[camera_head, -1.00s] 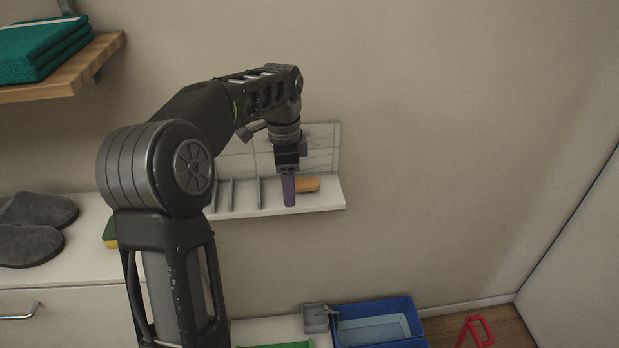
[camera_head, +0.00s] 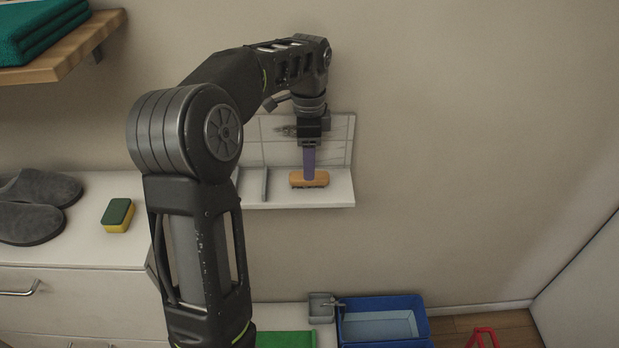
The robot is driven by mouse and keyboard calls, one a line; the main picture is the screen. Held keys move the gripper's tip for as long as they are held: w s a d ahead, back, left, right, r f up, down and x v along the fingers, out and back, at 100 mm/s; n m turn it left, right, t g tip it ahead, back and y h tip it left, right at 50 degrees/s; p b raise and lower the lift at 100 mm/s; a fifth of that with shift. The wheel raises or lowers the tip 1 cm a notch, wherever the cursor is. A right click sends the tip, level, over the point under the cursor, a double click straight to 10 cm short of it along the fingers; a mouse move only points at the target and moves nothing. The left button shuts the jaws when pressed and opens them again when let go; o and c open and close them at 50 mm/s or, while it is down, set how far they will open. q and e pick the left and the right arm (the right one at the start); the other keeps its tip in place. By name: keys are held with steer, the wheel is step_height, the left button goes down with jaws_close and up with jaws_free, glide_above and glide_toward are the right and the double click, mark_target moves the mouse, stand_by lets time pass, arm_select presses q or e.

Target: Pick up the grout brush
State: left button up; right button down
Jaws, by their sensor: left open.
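The grout brush (camera_head: 310,180) shows as an orange-brown block with dark bristles under it. It lies on the white wall shelf (camera_head: 335,192), toward its right end. My right gripper is not in view.
A thin upright divider (camera_head: 265,184) stands left of the brush. A green and yellow sponge (camera_head: 117,215) and grey slippers (camera_head: 35,205) lie on the white cabinet at left. A blue bin (camera_head: 385,308) stands below. The wall at right is bare.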

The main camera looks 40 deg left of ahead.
mark_target(322, 177)
arm_select(q)
steer(key=shift+f, duration=0.2)
step_height(322, 177, down, 5)
steer(key=shift+w+f+p, duration=0.1)
steer(key=shift+p, duration=0.6)
steer(key=shift+c, duration=0.4)
jaws_close()
stand_by(0.3)
